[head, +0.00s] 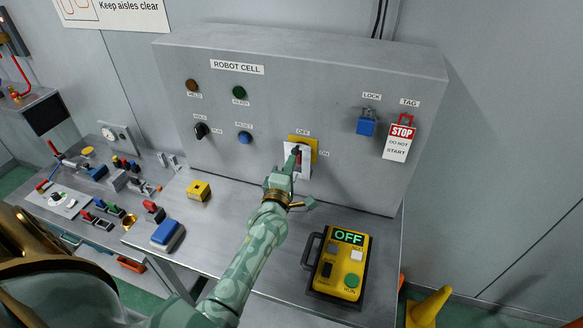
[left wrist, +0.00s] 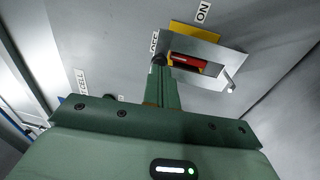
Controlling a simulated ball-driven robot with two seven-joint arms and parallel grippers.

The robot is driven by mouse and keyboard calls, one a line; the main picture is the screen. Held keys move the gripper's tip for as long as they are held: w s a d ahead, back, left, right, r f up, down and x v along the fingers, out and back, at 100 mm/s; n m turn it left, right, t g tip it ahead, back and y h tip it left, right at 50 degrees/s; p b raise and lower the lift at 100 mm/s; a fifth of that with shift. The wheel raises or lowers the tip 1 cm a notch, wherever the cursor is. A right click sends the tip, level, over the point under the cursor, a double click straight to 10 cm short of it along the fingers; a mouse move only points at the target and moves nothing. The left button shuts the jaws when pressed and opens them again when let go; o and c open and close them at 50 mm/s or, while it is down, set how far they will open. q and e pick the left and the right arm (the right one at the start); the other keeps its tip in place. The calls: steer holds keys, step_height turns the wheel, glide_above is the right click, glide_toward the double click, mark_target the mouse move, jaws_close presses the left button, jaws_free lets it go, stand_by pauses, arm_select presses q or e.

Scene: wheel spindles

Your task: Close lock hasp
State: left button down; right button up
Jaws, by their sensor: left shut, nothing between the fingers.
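The switch on the grey ROBOT CELL cabinet has a yellow backing plate (head: 303,143) between the OFF and ON labels. A pale metal plate (head: 304,172), which looks like the hasp, is in front of it; a red handle (left wrist: 188,61) shows there in the left wrist view, with a small metal tab (left wrist: 230,84) at the plate's right side. My left gripper (head: 296,153) is shut and empty, its tips at the switch's upper left edge. It hides part of the plate, and I cannot tell whether it touches. My right gripper is not in view.
A blue padlock (head: 366,126) hangs under LOCK, and a STOP tag (head: 399,142) under TAG. A yellow pendant (head: 341,262) reading OFF lies on the bench. A yellow block (head: 198,191) and a blue block (head: 167,234) are left of my arm.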

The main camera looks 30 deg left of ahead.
arm_select(q)
steer(key=shift+w+a, duration=0.15)
steer(key=shift+w, duration=0.4)
steer(key=shift+r, duration=0.1)
steer(key=shift+w+a+r, duration=0.15)
steer(key=shift+w+r, duration=0.3)
steer(key=shift+w, duration=0.15)
steer(key=shift+a+r, duration=0.1)
steer(key=shift+r, duration=0.25)
steer(key=shift+f+p, duration=0.1)
steer(key=shift+p, duration=0.2)
